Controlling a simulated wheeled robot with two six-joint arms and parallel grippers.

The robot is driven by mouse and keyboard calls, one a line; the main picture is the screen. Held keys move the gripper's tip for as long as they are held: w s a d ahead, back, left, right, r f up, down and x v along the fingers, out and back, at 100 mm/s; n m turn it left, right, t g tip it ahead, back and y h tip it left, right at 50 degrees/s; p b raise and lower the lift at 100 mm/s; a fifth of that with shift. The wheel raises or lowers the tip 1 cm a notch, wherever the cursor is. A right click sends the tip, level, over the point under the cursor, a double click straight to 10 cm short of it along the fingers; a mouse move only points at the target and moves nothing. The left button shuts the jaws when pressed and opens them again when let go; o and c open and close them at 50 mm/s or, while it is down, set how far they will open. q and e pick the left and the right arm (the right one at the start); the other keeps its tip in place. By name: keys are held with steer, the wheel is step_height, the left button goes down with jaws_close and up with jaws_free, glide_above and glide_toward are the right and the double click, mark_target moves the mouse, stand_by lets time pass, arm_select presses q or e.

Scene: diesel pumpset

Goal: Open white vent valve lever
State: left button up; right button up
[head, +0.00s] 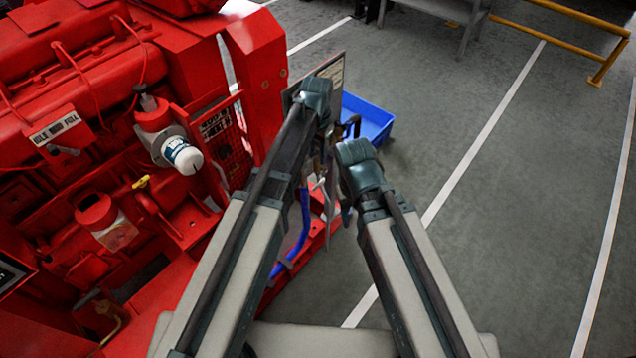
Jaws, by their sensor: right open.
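A small whitish part (317,183), possibly the white vent valve lever, shows in the narrow gap between my two arms, above a blue hose (301,232). It is too small and covered to tell its position. My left gripper (326,145) is the higher one, by a grey panel beside the red engine; my forearm and wrist hide most of it, so its jaws are unclear. My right gripper (346,208) is lower and to the right, just right of the whitish part. It is open, its fingers mostly hidden behind my wrist. I cannot see either gripper touching the lever.
The red diesel engine (60,80) fills the left, with a white filter (183,156) sticking out. The grey panel (331,72) and a blue bin (368,118) stand beyond my wrists. Grey floor on the right is free up to a yellow rail (575,12).

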mark_target(317, 184)
arm_select(q)
step_height(317, 184, down, 14)
steer(key=b, duration=1.3)
steer(key=shift+r, duration=0.2)
jaws_close()
stand_by(0.6)
